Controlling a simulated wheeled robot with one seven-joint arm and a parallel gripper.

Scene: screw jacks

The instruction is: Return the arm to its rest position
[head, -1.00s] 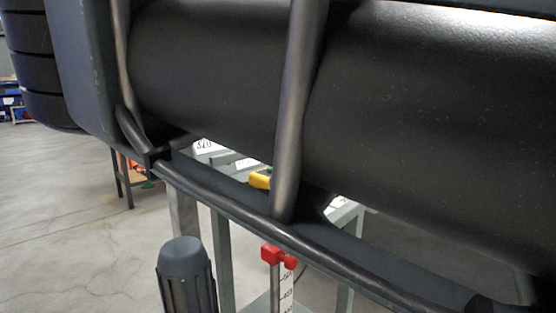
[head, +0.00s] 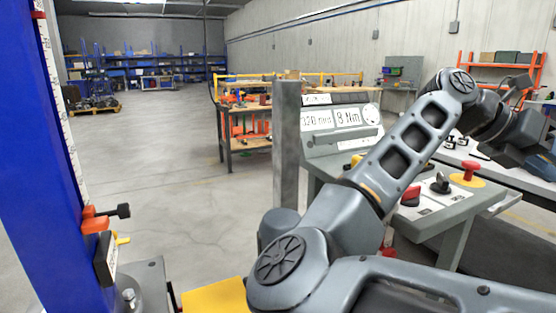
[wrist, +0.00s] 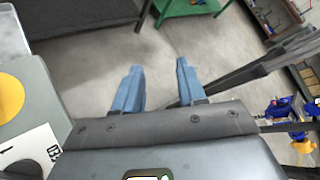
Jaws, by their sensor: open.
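My arm shows in the head view, bent up from the bottom middle to an elbow joint at the upper right. Its wrist end runs to the right edge of that view, and the fingertips cannot be made out there. In the wrist view my gripper (wrist: 156,78) shows two blue fingers spread apart, with only grey floor seen between them. It holds nothing.
A grey console (head: 335,135) with displays stands behind my arm. It carries a red stop button (head: 470,168) and a black knob (head: 440,184). A blue column (head: 45,150) with an orange-red clamp (head: 95,221) stands close at left.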

